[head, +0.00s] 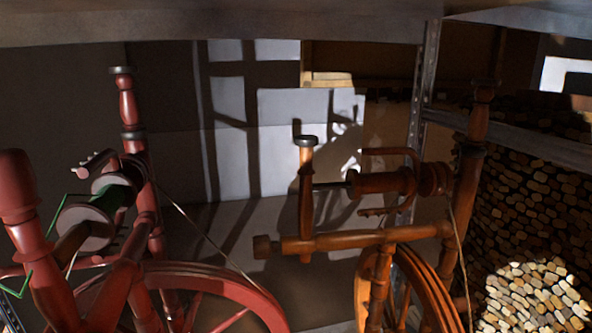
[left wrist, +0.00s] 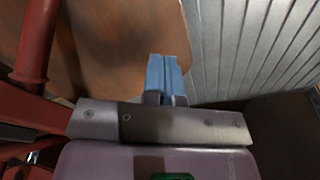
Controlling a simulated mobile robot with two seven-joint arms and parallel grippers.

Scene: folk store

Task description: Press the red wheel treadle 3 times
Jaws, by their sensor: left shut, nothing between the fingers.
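The red spinning wheel (head: 215,285) stands at the left of the head view, with its red posts and a bobbin with green on it. Its treadle does not show in the head view. In the left wrist view, my left gripper (left wrist: 166,66) has its blue fingers shut together and empty. Beyond the fingers is a brown board (left wrist: 120,40) with a rounded right edge; I cannot tell if it is the treadle or if the fingertips touch it. A red post (left wrist: 36,45) stands left of the gripper. My right gripper is in neither view.
A brown-orange spinning wheel (head: 410,285) stands at the right in the head view. Stacked firewood (head: 535,295) fills the right side. A grey ridged surface (left wrist: 250,45) lies right of the brown board in the left wrist view.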

